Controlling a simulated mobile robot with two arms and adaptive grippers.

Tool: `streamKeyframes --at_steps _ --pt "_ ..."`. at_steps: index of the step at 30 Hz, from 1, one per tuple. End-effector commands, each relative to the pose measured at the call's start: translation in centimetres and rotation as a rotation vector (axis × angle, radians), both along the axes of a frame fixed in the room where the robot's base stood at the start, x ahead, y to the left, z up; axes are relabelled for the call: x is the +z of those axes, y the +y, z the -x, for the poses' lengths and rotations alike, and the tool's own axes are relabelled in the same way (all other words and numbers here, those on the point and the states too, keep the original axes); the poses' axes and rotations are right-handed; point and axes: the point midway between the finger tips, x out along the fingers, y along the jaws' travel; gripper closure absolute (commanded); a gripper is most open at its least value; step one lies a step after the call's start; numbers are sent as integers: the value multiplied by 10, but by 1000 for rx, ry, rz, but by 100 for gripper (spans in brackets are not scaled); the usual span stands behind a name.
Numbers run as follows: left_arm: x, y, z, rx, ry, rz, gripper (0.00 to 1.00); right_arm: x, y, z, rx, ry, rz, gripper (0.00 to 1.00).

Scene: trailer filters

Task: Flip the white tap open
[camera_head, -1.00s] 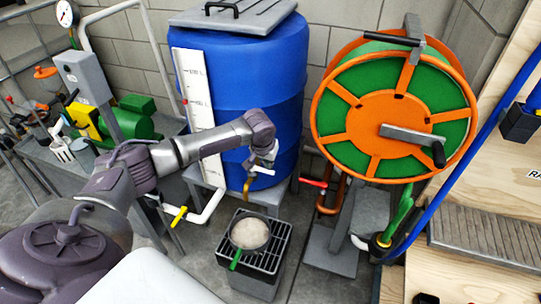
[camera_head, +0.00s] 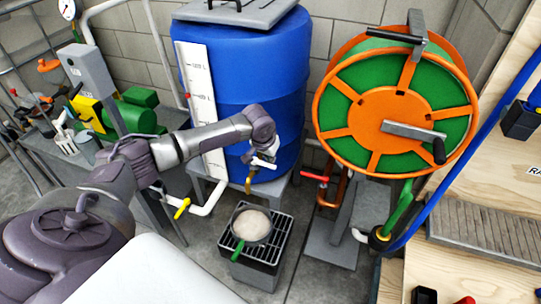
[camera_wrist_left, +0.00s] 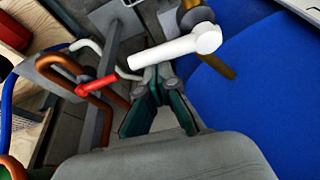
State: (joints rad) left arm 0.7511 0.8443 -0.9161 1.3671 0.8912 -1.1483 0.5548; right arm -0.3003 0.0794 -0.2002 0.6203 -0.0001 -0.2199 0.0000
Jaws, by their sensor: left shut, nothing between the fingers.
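The white tap handle (camera_head: 265,164) is on a brass tap (camera_head: 249,184) low on the front of the blue barrel (camera_head: 250,90). In the left wrist view the white handle (camera_wrist_left: 175,47) crosses just beyond my fingertips, running from its round hub at right down to the left. The brass body (camera_wrist_left: 200,15) is partly hidden behind the handle. My left gripper (camera_head: 250,157) is shut and empty, close beside the handle. In the left wrist view its fingertips (camera_wrist_left: 158,78) lie just under the handle; I cannot tell whether they touch it. My right gripper is out of view.
A pan with a green handle (camera_head: 252,225) sits on a grate under the tap. A red tap handle (camera_head: 314,177) is to the right, below the orange and green hose reel (camera_head: 397,110). A yellow handle (camera_head: 182,208) is on the white pipe at left.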

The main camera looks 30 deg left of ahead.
Motion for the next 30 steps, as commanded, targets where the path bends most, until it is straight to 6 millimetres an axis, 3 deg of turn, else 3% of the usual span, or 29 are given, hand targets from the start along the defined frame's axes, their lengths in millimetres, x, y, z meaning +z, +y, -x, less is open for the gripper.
streamKeyframes --at_steps 15,30 --pt "2 -4 20 -361 4 3 100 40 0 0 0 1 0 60" --pt "-2 1 44 -836 2 2 100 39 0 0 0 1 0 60"
